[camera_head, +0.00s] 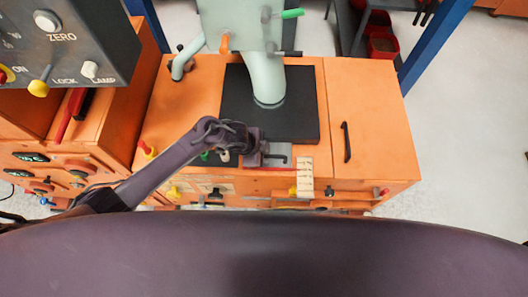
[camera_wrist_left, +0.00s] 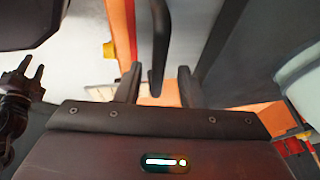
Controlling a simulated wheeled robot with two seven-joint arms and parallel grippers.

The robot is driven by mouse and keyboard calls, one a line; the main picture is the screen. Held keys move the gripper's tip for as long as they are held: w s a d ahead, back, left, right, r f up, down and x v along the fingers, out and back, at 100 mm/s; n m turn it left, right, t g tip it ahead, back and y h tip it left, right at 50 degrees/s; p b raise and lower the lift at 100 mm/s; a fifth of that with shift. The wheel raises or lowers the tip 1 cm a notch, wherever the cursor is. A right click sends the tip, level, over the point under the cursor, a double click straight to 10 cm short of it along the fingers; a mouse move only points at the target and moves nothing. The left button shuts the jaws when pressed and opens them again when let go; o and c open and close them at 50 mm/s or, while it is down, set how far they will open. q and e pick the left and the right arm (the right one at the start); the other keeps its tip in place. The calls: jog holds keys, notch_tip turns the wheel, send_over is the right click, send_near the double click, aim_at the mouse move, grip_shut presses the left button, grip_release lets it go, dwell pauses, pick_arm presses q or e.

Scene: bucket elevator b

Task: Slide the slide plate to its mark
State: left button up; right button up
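The slide plate (camera_head: 278,150) looks like a light grey plate at the front edge of the orange cabinet's top, partly covered by my gripper. A dark bar handle (camera_head: 276,157) shows at it. A pale strip with graduation lines (camera_head: 304,178) is just to its right. My left gripper (camera_head: 264,155) is over the handle. In the left wrist view its two fingers (camera_wrist_left: 158,88) stand apart, with the dark bar handle (camera_wrist_left: 159,40) between them and gaps on both sides.
A pale green spout (camera_head: 268,80) stands on a black plate (camera_head: 300,112) behind the slide plate. A black door handle (camera_head: 347,142) is to the right. A grey control panel (camera_head: 80,35) hangs at upper left. Several knobs line the cabinet front.

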pick_arm(q)
jog(key=p+v, duration=0.1)
jog(key=v, duration=0.6)
jog(key=shift+r, duration=0.35)
jog(key=shift+a, duration=0.15)
